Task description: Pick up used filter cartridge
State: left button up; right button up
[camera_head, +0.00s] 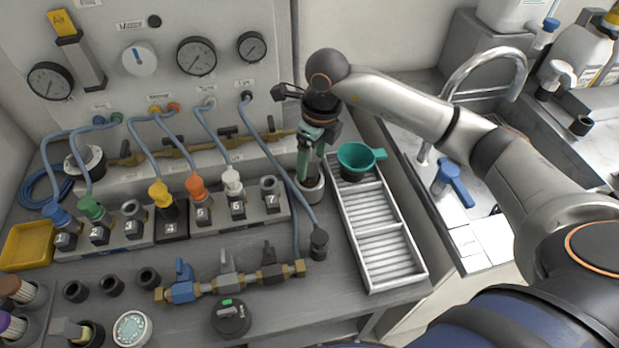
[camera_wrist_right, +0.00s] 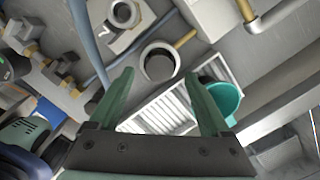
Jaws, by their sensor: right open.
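My right gripper (camera_head: 308,172) points down over a round metal cup-like housing (camera_head: 313,190) at the left of the ribbed tray. Its green fingers are apart with nothing between them. In the right wrist view the gripper (camera_wrist_right: 159,76) faces the housing's round opening (camera_wrist_right: 160,62), which lies between and beyond the fingertips. My left gripper is out of view.
A white ribbed tray (camera_head: 424,272) lies right of the housing, with a teal cup (camera_head: 357,160) at its far end. Numbered valve blocks (camera_head: 237,211) with blue hoses stand left. A brass manifold (camera_head: 228,287) lies in front. A sink faucet (camera_head: 488,60) is at the right.

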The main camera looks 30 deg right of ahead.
aim_at(312, 172)
jog(key=shift+w+a+f, duration=0.15)
jog(key=shift+f, duration=1.15)
grip_shut()
